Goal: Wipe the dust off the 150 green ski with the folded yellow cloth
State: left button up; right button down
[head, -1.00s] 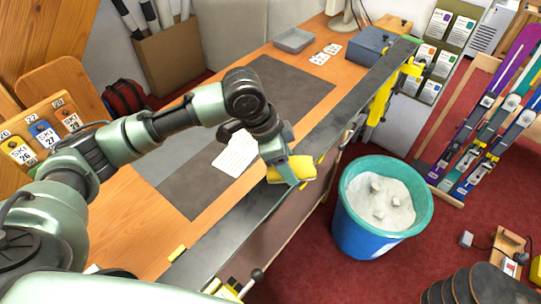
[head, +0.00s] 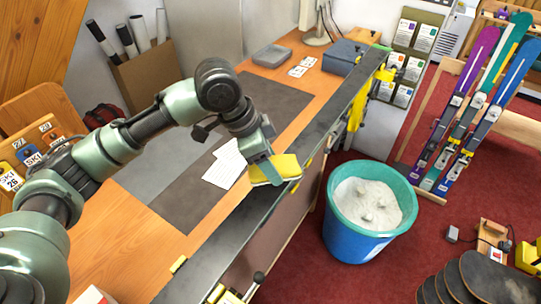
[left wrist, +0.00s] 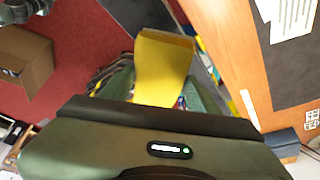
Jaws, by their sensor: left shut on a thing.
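My left gripper (head: 262,172) is shut on the folded yellow cloth (head: 284,167) in the head view. In the left wrist view the cloth (left wrist: 162,68) sticks out beyond the fingers. A long dark strip (head: 241,217), perhaps a ski lying base up, runs along the bench's front edge. The cloth is over or close to it; I cannot tell whether they touch. A green ski (head: 493,72) stands between a purple and a blue one in the rack at the right. I cannot read a 150 or make out dust on it. My right gripper is not in view.
A teal and blue bin (head: 331,222) with whitish contents stands on the red floor before the bench. Yellow clamps (head: 385,74) sit at the strip's far end. White papers (head: 224,166) lie on the grey mat (head: 185,207). Red floor is clear between bin and rack.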

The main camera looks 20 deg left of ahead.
pick_arm(q)
notch_tip(320, 180, up, 2)
jog(key=shift+s+a+r, duration=0.1)
jog(key=shift+s+r, duration=0.05)
jog(key=shift+r, duration=0.15)
dwell(0.5)
